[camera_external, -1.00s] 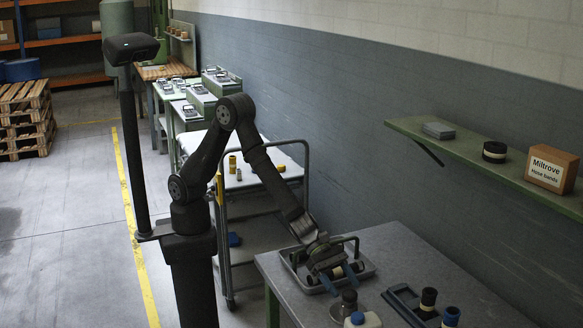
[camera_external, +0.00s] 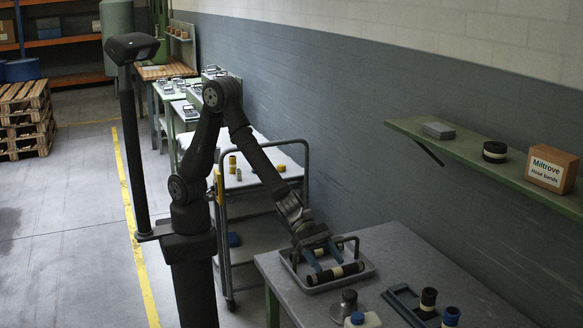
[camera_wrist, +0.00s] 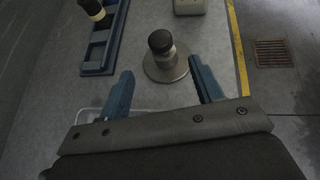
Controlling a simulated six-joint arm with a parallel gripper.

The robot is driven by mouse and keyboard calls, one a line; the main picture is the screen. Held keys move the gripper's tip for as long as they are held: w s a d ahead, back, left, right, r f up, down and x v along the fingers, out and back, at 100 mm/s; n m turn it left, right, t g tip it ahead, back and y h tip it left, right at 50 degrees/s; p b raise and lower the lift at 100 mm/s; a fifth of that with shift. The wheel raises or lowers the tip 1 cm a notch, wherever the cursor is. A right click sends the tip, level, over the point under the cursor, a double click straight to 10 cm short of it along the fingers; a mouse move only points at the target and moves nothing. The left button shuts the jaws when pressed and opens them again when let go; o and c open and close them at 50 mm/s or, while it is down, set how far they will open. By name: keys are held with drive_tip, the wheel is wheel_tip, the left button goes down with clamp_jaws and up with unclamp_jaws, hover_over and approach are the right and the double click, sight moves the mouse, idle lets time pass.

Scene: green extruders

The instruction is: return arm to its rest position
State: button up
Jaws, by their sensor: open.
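My gripper (camera_external: 328,261) is open, with its blue fingers above the grey tray (camera_external: 362,279) on the near table in the external view. A black roll with a cream band (camera_external: 335,273) lies in the tray, just below the fingers; I cannot tell from this view how much gap there is. In the wrist view my gripper (camera_wrist: 160,66) has its two blue fingers wide apart with nothing held between them. My arm is bent at a high elbow and reaches down to the right.
A metal weight with a dark knob (camera_external: 347,304), a white bottle with a blue cap (camera_external: 361,319) and a blue rack (camera_external: 402,301) with rolls stand on the table (camera_external: 390,247). A trolley (camera_external: 262,180) stands beside my arm. A green shelf (camera_external: 470,157) juts from the wall.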

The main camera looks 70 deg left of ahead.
sight(350, 292)
drive_tip(key=x, duration=1.2)
drive_tip(key=shift+f, duration=0.1)
